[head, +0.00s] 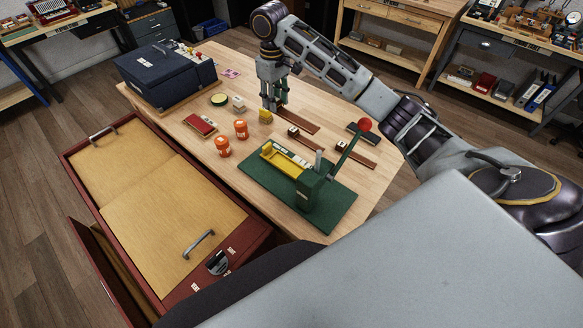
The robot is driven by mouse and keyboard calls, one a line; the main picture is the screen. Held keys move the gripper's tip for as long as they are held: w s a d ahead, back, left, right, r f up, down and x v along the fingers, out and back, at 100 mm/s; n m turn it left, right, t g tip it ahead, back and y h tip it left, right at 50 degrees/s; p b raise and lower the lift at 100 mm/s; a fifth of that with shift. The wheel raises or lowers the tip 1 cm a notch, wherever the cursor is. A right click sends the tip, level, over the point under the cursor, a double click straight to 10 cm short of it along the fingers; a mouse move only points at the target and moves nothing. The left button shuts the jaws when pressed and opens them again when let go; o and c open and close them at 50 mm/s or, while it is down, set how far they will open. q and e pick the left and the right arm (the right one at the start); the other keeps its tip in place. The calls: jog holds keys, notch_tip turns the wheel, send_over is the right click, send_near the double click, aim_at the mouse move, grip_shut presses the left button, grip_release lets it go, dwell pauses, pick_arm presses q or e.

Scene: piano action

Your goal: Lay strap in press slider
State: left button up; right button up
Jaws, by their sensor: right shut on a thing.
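The green press (312,190) stands on a green base plate on the table, with a lever topped by a red ball (365,124). Its yellow slider (285,160) is on the left side of the press and shows a light strip along its far edge. My left gripper is out of view.
A dark blue case (165,75) is at the far left. A red-framed cabinet (160,200) adjoins the table (250,208).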

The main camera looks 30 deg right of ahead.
jog(key=b, duration=0.5)
send_over(279, 160)
notch_tip(279, 160, down, 10)
jog(key=r, duration=0.1)
jog(key=shift+f, duration=0.2)
notch_tip(279, 160, down, 14)
jog(key=shift+r+p, duration=0.25)
jog(key=shift+p, duration=0.15)
jog(key=shift+f, duration=0.1)
jog(key=shift+f, duration=2.15)
jog(key=o, duration=1)
jog(key=shift+f, duration=0.1)
jog(key=shift+o, duration=0.2)
